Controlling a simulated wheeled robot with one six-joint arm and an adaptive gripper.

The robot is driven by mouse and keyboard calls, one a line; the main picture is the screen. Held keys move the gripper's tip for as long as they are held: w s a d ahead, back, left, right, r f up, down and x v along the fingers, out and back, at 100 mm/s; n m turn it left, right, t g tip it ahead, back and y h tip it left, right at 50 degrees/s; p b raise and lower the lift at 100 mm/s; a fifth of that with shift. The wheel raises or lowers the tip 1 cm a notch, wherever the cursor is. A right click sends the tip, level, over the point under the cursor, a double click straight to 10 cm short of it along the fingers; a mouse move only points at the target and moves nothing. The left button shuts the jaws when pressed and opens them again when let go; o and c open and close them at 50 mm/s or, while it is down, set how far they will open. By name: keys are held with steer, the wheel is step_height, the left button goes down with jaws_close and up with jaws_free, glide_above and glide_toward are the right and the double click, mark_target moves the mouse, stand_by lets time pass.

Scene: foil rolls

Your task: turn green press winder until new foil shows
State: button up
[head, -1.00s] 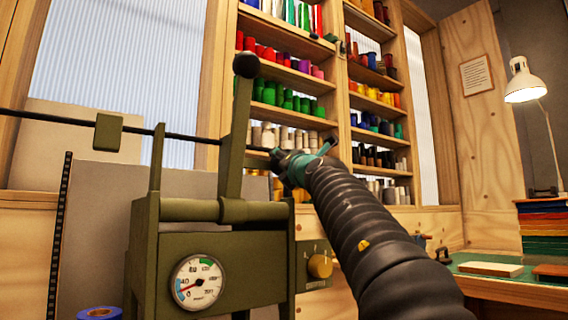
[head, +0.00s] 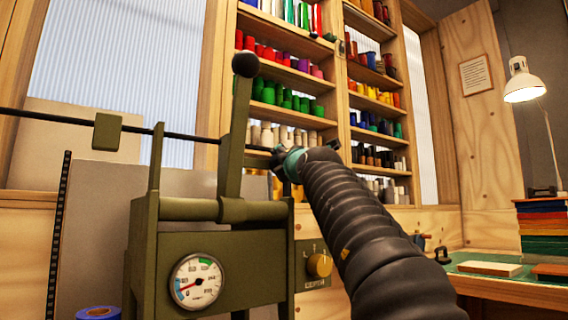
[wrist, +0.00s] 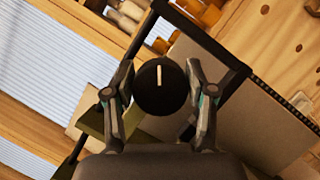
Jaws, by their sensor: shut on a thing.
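The olive-green press (head: 215,245) stands at the left of the head view, with its round dial gauge on the front and its lever upright. The winder knob (wrist: 161,92) is black and round with a white line pointing up in the wrist view. My gripper (wrist: 161,78) has one finger on each side of the knob and is shut on it. In the head view my gripper (head: 281,162) is at the right of the press lever, small and partly hidden by my arm. The foil strip cannot be made out.
A blue roll (head: 98,313) lies at the bottom left. A yellow knob (head: 319,265) on a small panel is right of the press. Shelves of coloured rolls (head: 285,97) stand behind. A lit lamp (head: 524,82) and a green-topped bench (head: 470,266) are at the right.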

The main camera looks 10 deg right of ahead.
steer(key=o, duration=1.2)
steer(key=shift+c, duration=0.2)
steer(key=v, duration=1.2)
